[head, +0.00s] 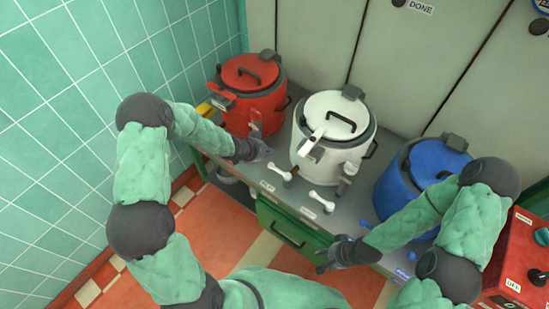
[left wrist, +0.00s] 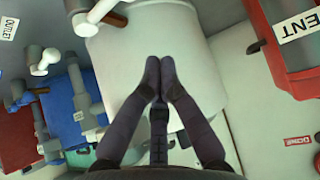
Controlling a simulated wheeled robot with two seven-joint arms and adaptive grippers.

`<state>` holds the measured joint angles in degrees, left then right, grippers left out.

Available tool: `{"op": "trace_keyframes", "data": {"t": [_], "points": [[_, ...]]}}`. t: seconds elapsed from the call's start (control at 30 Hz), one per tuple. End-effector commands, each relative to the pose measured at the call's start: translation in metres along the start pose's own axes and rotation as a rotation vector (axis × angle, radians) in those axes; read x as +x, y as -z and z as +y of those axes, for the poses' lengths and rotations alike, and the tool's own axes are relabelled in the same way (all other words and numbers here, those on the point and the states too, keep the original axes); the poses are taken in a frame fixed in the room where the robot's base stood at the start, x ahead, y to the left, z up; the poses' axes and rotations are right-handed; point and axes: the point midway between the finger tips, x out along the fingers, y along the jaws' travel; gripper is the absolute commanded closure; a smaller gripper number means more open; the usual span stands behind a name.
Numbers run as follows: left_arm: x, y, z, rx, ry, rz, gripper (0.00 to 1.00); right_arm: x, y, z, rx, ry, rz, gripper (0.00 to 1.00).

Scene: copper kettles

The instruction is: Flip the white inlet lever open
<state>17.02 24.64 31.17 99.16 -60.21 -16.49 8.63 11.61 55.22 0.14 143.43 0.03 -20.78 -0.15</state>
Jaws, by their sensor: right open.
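The white kettle (head: 330,155) stands mid-bench, its lid shut and a white paddle (head: 313,140) at its front rim. Two white levers sit at its foot: a left one (head: 280,172) and a right one (head: 321,201). Their labels are too small to read in the head view. My left gripper (head: 264,151) is beside the kettle's left side, above and behind the left lever. In the left wrist view its fingers (left wrist: 160,66) are together and empty before the white body (left wrist: 195,65). A white lever (left wrist: 42,62) shows near an OUTLET label. My right gripper (head: 322,266) is open near the bench front.
The red kettle (head: 252,92) stands left and the blue kettle (head: 425,168) right. A red control box (head: 520,262) is at the far right. A green drawer (head: 283,228) is below the bench. Wall panels stand close behind the kettles.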

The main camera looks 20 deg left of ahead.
Motion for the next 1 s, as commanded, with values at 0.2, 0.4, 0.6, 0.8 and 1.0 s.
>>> {"op": "trace_keyframes", "data": {"t": [0.2,0.4,0.6,0.8,1.0], "points": [[0.02,-0.002,0.001,0.0,-0.002,0.0,1.0,0.009,0.0,0.003,0.0,0.0,0.0,0.51],[0.056,-0.003,0.002,0.0,-0.003,-0.002,1.0,0.023,0.001,0.008,0.0,0.0,0.0,0.51],[0.085,-0.002,0.001,0.0,-0.002,-0.001,1.0,0.033,0.001,0.012,0.0,0.0,0.0,0.51],[0.099,-0.006,-0.001,-0.002,0.001,-0.001,1.0,0.042,0.002,0.015,0.0,0.0,0.0,0.51],[0.087,-0.023,0.0,-0.002,0.001,-0.001,1.0,0.049,0.002,0.017,0.0,0.0,0.0,0.51]]}}
